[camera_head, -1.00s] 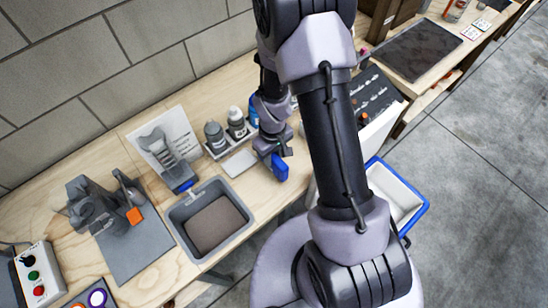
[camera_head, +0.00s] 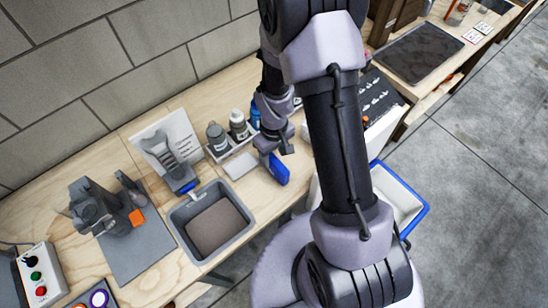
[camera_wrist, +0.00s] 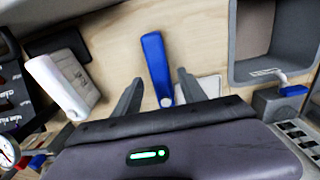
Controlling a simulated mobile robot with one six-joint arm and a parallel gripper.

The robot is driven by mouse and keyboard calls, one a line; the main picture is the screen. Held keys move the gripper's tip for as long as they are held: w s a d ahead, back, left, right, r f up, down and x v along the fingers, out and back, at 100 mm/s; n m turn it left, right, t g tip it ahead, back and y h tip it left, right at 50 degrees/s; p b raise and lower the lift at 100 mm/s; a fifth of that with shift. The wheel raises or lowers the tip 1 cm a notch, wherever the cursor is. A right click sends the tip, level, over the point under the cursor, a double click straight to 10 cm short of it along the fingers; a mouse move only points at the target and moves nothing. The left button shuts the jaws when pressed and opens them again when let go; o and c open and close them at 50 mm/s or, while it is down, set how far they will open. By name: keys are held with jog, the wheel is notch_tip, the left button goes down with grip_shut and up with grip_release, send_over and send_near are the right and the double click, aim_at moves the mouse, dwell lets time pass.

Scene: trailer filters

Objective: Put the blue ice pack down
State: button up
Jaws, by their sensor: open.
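The blue ice pack (camera_head: 276,169) lies on the wooden bench, right of the grey tray, in the head view. In the wrist view the blue ice pack (camera_wrist: 157,66) lies on the wood, with its near end between the two fingers. My gripper (camera_wrist: 157,87) is open, with a gap on both sides of the pack. In the head view my gripper (camera_head: 287,147) is just above and beside the pack, partly hidden by my own wrist.
A grey tray (camera_head: 240,237) with a brown bottom stands left of the pack. A small white pad (camera_head: 240,165) and several bottles (camera_head: 238,125) are close behind. A blue-rimmed white bin (camera_head: 424,212) is at the right, below the bench edge.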

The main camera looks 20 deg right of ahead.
notch_tip(320, 180, up, 20)
jog(key=a+m+t+p, duration=0.1)
jog(key=m+t+p, duration=0.1)
jog(key=s+a+r+m+t+y, duration=0.1)
jog(key=s+a+r+m+t, duration=0.1)
jog(key=s+r, duration=0.5)
jog(key=s+a+r+m+t+y, duration=0.1)
jog(key=s+a+r+m, duration=0.2)
jog(key=s+r, duration=0.4)
jog(key=shift+s+r+m+t, duration=0.15)
jog(key=shift+r+m+t, duration=0.3)
jog(key=shift+r, duration=0.3)
